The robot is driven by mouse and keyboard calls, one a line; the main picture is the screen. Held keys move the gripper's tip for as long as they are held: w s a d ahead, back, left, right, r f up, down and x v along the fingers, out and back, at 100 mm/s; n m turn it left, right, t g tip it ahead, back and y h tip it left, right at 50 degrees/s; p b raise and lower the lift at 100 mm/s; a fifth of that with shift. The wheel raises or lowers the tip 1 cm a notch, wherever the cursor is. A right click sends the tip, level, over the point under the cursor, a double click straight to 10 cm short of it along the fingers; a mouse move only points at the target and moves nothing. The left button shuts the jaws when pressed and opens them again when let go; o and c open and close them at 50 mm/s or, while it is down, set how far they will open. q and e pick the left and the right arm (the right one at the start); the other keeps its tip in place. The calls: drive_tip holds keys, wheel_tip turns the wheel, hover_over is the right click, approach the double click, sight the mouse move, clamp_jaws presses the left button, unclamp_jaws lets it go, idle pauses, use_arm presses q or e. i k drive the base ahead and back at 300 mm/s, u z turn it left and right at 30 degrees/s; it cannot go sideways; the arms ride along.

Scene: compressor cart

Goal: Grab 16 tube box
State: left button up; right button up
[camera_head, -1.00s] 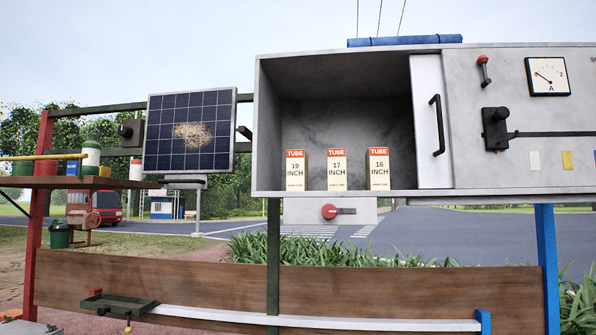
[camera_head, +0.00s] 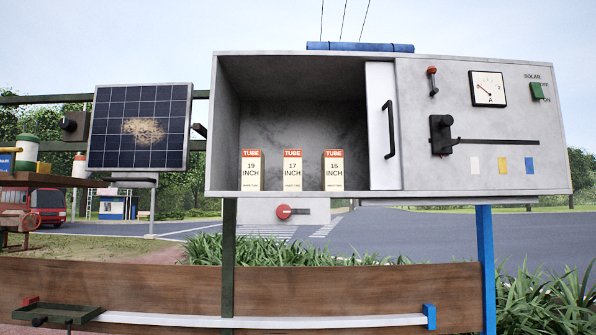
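The 16 inch tube box (camera_head: 333,171) stands upright in the open grey cabinet (camera_head: 303,194). It is white with a red "TUBE" top and is the rightmost of three similar boxes. The 17 inch box (camera_head: 292,172) stands to its left, and the 19 inch box (camera_head: 251,172) is farthest left. There are gaps between the boxes. Neither of my grippers shows in the head view.
A sliding door (camera_head: 383,130) with a black handle (camera_head: 389,129) sits right of the opening. A solar panel (camera_head: 139,128) stands at left. A wooden board (camera_head: 360,290) and white rail (camera_head: 265,322) run low across the front.

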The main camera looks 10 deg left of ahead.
sight(332, 159)
drive_tip(key=k, duration=0.5)
drive_tip(key=z, duration=2.3)
drive_tip(key=i, duration=1.25)
drive_tip(key=u, duration=2.1)
